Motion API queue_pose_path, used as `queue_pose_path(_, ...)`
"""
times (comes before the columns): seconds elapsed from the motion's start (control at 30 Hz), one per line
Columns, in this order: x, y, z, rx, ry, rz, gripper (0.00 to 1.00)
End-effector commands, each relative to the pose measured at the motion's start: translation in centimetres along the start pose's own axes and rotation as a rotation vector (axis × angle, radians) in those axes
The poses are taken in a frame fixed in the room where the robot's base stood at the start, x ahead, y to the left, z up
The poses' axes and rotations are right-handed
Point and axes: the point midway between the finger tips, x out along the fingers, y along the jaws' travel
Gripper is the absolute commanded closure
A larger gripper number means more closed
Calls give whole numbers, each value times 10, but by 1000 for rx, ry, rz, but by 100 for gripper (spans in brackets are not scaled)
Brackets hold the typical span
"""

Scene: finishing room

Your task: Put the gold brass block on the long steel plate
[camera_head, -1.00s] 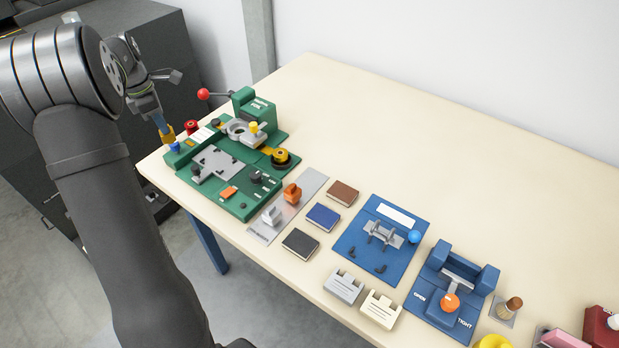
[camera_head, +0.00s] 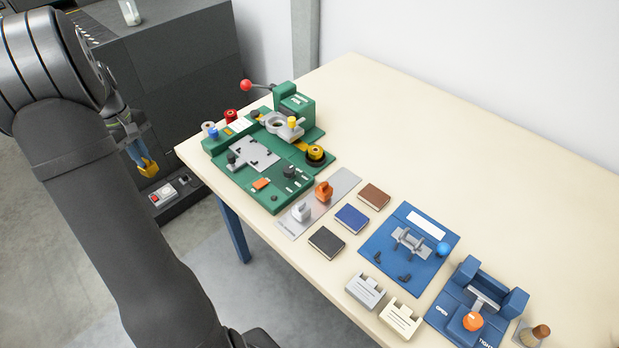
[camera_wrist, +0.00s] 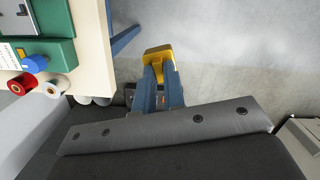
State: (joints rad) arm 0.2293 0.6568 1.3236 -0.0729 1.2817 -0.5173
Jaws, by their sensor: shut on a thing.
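My gripper (camera_head: 142,158) hangs off the left side of the table, beyond its corner, with its blue fingers pointing down. It is shut on the gold brass block (camera_head: 149,169), whose lower part shows below the fingertips. In the wrist view the block (camera_wrist: 158,51) sits at the ends of the blue fingers (camera_wrist: 157,75), over the grey floor. A long grey steel plate (camera_head: 346,182) lies on the table, right of the green machine. A silver piece (camera_head: 301,211) and an orange piece (camera_head: 324,191) stand on it. The block is well apart from the plate.
The green machine (camera_head: 262,194) with a red-ball lever stands at the table's left corner, between my gripper and the plate. Several booklet-like blocks (camera_head: 352,218) and blue fixtures (camera_head: 380,245) lie right of the plate. A dark cabinet (camera_head: 185,70) stands behind. The table's back is clear.

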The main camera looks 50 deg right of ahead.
Motion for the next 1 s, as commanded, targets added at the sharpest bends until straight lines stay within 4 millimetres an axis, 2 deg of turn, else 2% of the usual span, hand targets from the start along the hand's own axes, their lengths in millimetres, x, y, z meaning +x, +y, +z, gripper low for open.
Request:
queue_pose_path(0.27,2,59,57,94,5,-13,100)
queue_pose_path(0.37,3,87,87,117,7,-15,100)
queue_pose_path(0.5,6,126,138,148,9,-18,100)
queue_pose_path(0.7,10,172,216,183,9,-21,100)
queue_pose_path(1.0,18,213,343,233,4,-27,100)
